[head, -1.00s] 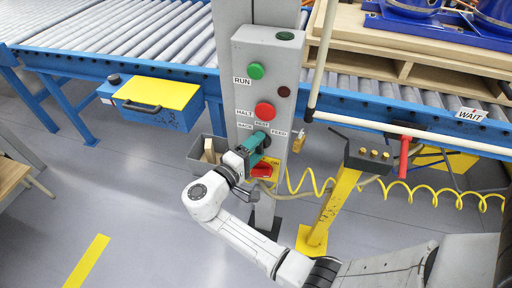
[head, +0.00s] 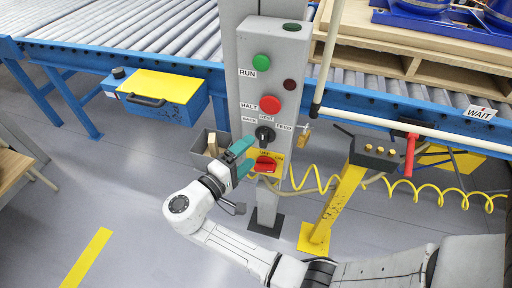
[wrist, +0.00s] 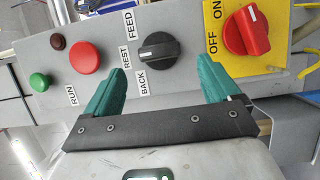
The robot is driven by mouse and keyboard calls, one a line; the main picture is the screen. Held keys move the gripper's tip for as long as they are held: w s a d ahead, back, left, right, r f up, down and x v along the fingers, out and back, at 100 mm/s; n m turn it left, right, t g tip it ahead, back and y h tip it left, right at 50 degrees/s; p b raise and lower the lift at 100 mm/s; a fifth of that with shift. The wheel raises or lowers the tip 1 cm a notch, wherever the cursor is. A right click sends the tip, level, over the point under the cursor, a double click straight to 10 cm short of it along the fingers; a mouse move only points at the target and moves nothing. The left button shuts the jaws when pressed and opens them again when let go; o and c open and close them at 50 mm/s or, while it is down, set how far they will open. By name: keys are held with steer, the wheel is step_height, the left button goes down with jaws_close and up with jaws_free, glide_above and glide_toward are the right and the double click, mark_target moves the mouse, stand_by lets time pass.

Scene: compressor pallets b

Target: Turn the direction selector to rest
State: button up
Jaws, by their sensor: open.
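The direction selector (head: 265,134) is a black knob on the grey control post, under the labels BACK, REST and FEED. In the wrist view the knob (wrist: 159,46) shows clear, with its ridge lying toward the REST label and a small pale mark at that end. My gripper (head: 247,156) has teal fingers and is open and empty, to the lower left of the knob. In the wrist view my gripper (wrist: 161,72) has one finger on each side of the knob's line, apart from it.
A red ON/OFF switch (head: 264,165) on a yellow plate sits just below the selector. A red HALT button (head: 270,104) and a green RUN button (head: 261,62) are above. A yellow stand (head: 344,205) and coiled hose (head: 440,196) are to the right.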

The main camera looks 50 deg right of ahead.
steer(key=a, duration=0.5)
steer(key=shift+w+b, duration=0.1)
steer(key=shift+b, duration=0.25)
steer(key=shift+d, duration=0.1)
steer(key=s+d+f+y, duration=0.4)
steer(key=s+f+y, duration=0.1)
steer(key=s+f, duration=0.25)
steer(key=s+a+f+y, duration=0.1)
steer(key=s+f+y, duration=0.65)
steer(key=s, duration=0.25)
steer(key=s+a+r+t+y, duration=0.1)
steer(key=s+a+t+y, duration=0.1)
steer(key=a+y, duration=0.3)
steer(key=shift+s+r, duration=0.2)
steer(key=shift+s, duration=0.65)
steer(key=shift+a, duration=0.1)
